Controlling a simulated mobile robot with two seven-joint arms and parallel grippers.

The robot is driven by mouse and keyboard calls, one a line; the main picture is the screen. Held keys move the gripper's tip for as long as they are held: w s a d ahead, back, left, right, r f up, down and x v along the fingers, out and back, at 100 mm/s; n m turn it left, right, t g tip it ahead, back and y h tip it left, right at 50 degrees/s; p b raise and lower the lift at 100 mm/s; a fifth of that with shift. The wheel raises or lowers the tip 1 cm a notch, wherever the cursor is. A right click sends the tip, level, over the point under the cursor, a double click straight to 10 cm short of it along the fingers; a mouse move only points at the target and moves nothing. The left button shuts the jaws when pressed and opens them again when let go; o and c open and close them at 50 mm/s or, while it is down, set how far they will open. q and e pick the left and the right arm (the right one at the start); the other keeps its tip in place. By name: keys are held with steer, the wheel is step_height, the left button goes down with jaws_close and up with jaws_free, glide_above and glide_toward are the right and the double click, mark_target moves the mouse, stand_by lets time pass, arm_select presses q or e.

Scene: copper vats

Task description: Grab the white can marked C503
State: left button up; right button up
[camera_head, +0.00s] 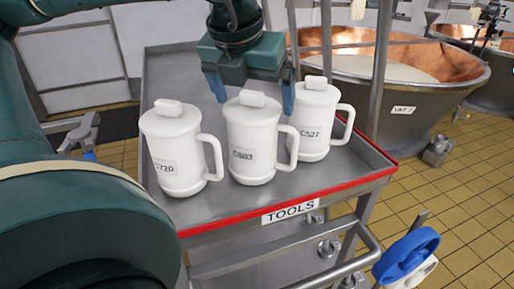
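The white can marked C503 (253,142) stands upright in the middle of three lidded white cans on a grey metal tray cart (215,206). Its handle is on its right side. My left gripper (252,92) is just above it, pointing down, with its blue fingers apart on either side of the lid. The fingers look open and hold nothing; I cannot tell whether they touch the can. My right gripper is not in view.
Can C720 (177,152) stands close on the left and can C527 (317,120) close on the right. The cart has a red front edge marked TOOLS. A copper vat (408,75) stands behind right. A blue handwheel (406,255) is at lower right.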

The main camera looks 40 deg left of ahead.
arm_select(q)
steer(key=c, duration=1.1)
